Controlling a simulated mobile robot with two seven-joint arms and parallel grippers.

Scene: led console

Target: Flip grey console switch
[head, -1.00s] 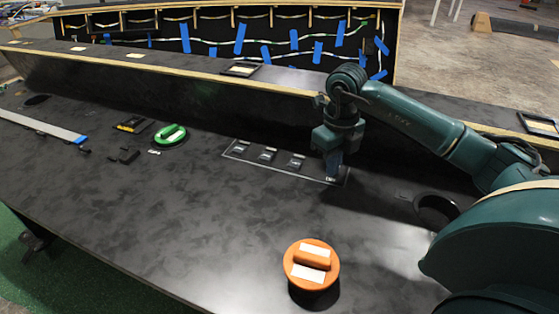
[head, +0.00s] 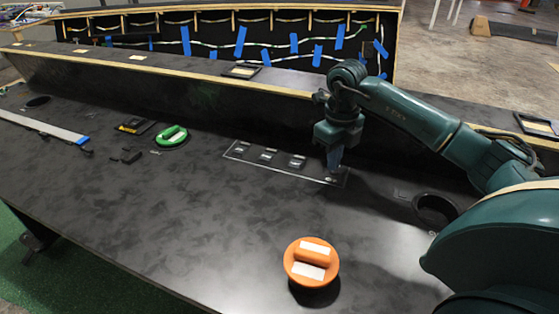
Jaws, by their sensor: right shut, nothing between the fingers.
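A flat panel (head: 253,159) with a thin light outline is set in the black console top. It carries a row of small grey switches, among them a left one (head: 243,147), a middle one (head: 269,154) and a right one (head: 297,161). My right gripper (head: 334,170) points down over the panel's right end, its fingers shut and empty. It covers whatever switch is at that end, and I cannot tell whether the tips touch it. My left gripper is not in view.
An orange round handle (head: 311,262) stands at the front and a green one (head: 172,136) at the back left. A round hole (head: 436,208) is at the right. A raised ledge (head: 190,76) runs behind.

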